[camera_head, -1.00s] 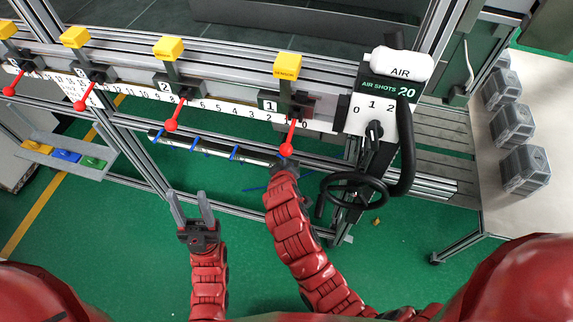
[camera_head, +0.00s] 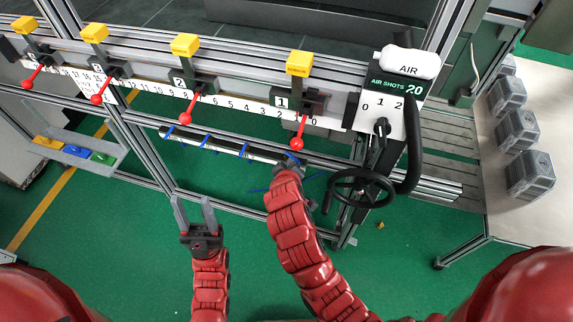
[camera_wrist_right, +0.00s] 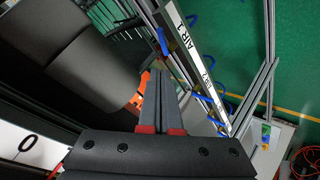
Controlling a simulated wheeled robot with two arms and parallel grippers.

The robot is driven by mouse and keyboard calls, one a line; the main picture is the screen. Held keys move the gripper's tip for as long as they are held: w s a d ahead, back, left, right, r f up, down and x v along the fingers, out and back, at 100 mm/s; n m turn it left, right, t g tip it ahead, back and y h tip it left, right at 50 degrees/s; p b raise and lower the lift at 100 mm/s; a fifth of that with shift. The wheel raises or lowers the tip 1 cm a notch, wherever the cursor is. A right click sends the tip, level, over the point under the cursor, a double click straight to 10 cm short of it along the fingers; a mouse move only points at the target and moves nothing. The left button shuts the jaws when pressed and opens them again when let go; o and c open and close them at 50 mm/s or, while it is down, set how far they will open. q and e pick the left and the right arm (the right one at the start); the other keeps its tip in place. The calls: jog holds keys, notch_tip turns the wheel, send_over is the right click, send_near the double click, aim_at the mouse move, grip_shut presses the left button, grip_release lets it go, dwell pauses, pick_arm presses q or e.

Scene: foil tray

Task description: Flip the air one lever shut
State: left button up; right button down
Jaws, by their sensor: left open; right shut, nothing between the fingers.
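A dark bar (camera_head: 225,146) under the white numbered rail carries several blue levers, one of them a blue lever (camera_head: 243,150) left of my right gripper. In the right wrist view a white label (camera_wrist_right: 180,38) reads AIR 1, with a blue lever (camera_wrist_right: 162,42) beside it, just beyond the fingertips. My right gripper (camera_head: 286,164) is at the bar's right end, below a red knob, and hides that end in the head view. Its fingers (camera_wrist_right: 165,76) are shut and empty; I cannot tell whether they touch the lever. My left gripper (camera_head: 194,205) is open and empty, below the bar.
A red-knobbed lever (camera_head: 298,140) hangs from the numbered rail just above my right gripper. A black handwheel (camera_head: 360,187) and the AIR SHOTS panel (camera_head: 378,107) stand to the right.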

jog(key=s+d+r+p, duration=0.1)
jog(key=s+r, duration=0.3)
jog(key=s, duration=0.1)
jog(key=shift+d, duration=0.4)
dwell(0.3)
